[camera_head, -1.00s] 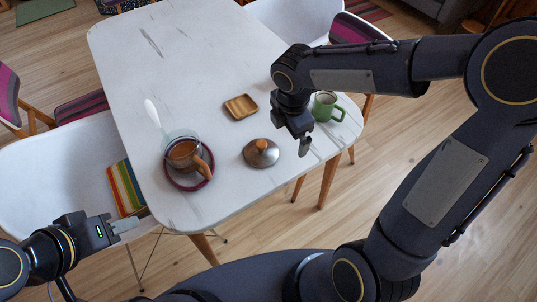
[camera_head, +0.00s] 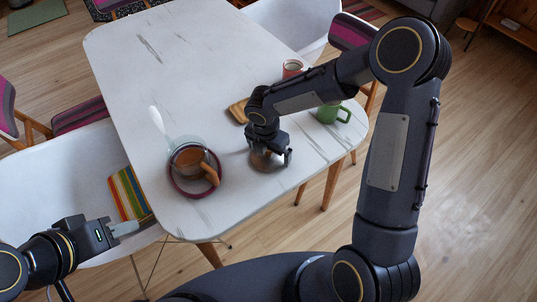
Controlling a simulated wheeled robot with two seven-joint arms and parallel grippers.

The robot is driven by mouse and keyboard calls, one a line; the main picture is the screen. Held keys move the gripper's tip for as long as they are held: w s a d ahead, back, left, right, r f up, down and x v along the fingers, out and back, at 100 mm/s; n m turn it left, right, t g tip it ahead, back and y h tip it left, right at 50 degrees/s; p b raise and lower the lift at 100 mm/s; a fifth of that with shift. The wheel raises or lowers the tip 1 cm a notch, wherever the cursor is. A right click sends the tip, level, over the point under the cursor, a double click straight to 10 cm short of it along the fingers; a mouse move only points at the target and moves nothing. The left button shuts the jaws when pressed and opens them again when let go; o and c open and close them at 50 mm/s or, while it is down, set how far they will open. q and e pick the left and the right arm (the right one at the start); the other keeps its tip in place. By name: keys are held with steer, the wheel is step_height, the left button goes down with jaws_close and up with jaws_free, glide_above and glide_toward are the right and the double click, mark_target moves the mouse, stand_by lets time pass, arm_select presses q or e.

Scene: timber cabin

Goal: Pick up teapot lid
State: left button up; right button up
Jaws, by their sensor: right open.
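The teapot lid (camera_head: 262,163), a grey metal dome whose wooden knob is now hidden, lies on the white table (camera_head: 200,70). My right gripper (camera_head: 272,158) is over the lid, pointing down, its fingers open around the knob area. Whether the fingers touch the lid cannot be told. The glass teapot (camera_head: 190,160) with a wooden handle stands on a dark red round mat (camera_head: 194,193) left of the lid. My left gripper (camera_head: 124,228) is at the lower left, away from the table top; its fingers look close together and hold nothing visible.
A wooden square dish (camera_head: 238,110) is partly behind my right wrist. A green mug (camera_head: 333,113) and a pink mug (camera_head: 292,68) stand near the right edge. White chairs surround the table, one with a striped cloth (camera_head: 130,193). The table's far part is clear.

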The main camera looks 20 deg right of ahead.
steer(key=c, duration=0.7)
steer(key=shift+o, duration=0.2)
steer(key=shift+r, duration=0.15)
